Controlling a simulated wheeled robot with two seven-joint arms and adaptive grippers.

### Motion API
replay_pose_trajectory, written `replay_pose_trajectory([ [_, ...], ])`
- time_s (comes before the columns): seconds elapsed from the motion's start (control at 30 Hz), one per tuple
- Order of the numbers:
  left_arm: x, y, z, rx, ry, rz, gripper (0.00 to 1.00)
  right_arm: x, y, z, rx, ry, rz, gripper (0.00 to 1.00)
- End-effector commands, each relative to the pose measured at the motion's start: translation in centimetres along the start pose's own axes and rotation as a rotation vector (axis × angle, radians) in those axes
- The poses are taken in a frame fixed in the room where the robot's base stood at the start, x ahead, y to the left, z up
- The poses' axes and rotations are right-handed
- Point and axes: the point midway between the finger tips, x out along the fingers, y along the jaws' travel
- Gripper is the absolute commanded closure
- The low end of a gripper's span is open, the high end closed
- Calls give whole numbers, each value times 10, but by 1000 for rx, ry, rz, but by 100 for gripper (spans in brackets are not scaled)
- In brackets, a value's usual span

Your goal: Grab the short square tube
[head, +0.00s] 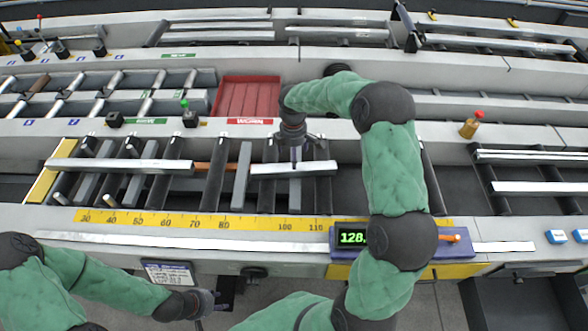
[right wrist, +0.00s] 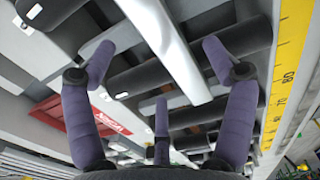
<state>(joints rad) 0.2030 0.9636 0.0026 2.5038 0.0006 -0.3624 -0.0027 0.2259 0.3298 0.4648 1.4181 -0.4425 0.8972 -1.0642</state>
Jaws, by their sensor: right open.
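A short silver square tube (head: 268,170) lies across the dark rollers in the middle of the runout table. My right gripper (head: 295,160) is over this tube, pointing down. In the right wrist view the open right gripper (right wrist: 158,65) has its purple fingers spread, with a bright silver tube (right wrist: 165,40) between them and a gap on both sides. A longer silver bar (head: 120,166) lies on the rollers to the left, with an orange-brown rod (head: 215,167) between the two. My left gripper (head: 208,300) is low at the front, away from the tubes; its finger opening is unclear.
A yellow scale (head: 180,221) runs along the front edge, with a digital readout (head: 350,239) at its right. A red tray (head: 247,97) lies behind the rollers. More bars lie on the right rack (head: 540,188).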

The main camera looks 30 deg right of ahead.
Motion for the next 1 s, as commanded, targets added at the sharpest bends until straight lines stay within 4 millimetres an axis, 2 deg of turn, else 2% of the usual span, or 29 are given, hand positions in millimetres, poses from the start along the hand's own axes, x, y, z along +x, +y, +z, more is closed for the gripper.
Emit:
replay_pose_trajectory([
  [0.03,3,-1,0,0,0,0,60,10,0,0,0,-1,-3,16],
  [0.1,4,-2,0,0,0,0,60,17,0,0,0,0,-1,16],
  [0.33,9,-3,-1,0,1,0,60,31,1,0,0,0,-2,16],
  [0.6,20,-7,-1,0,1,0,60,68,4,2,-1,0,-2,16],
  [0.87,20,-7,-1,0,1,0,60,71,4,2,-1,1,1,16],
  [0.97,20,-7,-1,0,1,0,60,71,4,2,-1,1,0,38],
  [1.0,20,-7,-1,0,1,0,60,71,4,2,0,1,0,50],
])
